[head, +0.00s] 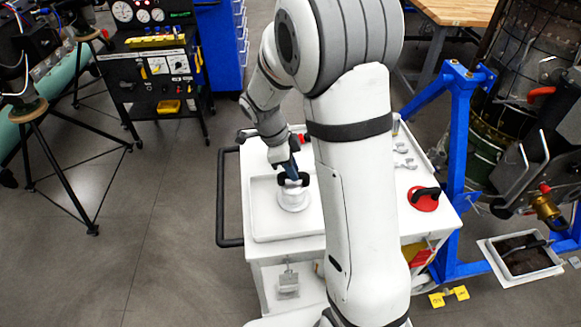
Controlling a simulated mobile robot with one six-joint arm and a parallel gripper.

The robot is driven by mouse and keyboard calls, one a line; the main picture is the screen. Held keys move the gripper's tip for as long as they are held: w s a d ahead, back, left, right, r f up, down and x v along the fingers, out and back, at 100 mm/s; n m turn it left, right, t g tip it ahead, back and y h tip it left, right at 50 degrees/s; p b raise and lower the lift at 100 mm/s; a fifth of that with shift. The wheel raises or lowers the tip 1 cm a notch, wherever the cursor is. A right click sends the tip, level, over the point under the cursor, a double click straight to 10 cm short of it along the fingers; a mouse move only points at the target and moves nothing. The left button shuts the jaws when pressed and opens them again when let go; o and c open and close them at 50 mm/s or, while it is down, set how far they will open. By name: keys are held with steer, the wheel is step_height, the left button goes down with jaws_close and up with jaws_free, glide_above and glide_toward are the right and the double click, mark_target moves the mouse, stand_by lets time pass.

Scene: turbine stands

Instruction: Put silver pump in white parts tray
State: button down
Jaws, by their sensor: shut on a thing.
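The silver pump (292,200) is a short, round, pale metal piece over the left half of the white parts tray (262,230). The tray lies on top of a white cart. My gripper (292,181) points down and is shut on the top of the pump, with its dark fingers against it. The pump looks upright and within the tray's rim. I cannot tell whether it touches the tray floor. My arm hides the right part of the tray.
A red suction cup with a black handle (424,198) and small metal parts (404,158) sit on the white cart (300,248) right of my arm. A black push handle (230,197) edges the cart's left. A blue stand (455,150) is close on the right.

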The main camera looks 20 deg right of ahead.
steer(key=shift+s+f+b, duration=0.2)
steer(key=shift+f+b, duration=0.3)
steer(key=shift+f, duration=0.05)
steer(key=shift+s+f+b, duration=0.15)
steer(key=shift+f+b, duration=0.35)
steer(key=shift+f, duration=0.05)
steer(key=c, duration=1.8)
jaws_free()
steer(key=o, duration=0.3)
steer(key=shift+w, duration=0.35)
steer(key=o, duration=0.3)
steer(key=shift+s+r, duration=0.15)
steer(key=shift+o, duration=0.3)
steer(key=shift+o, duration=0.4)
steer(key=shift+p+v, duration=1.7)
steer(key=shift+v, duration=1.9)
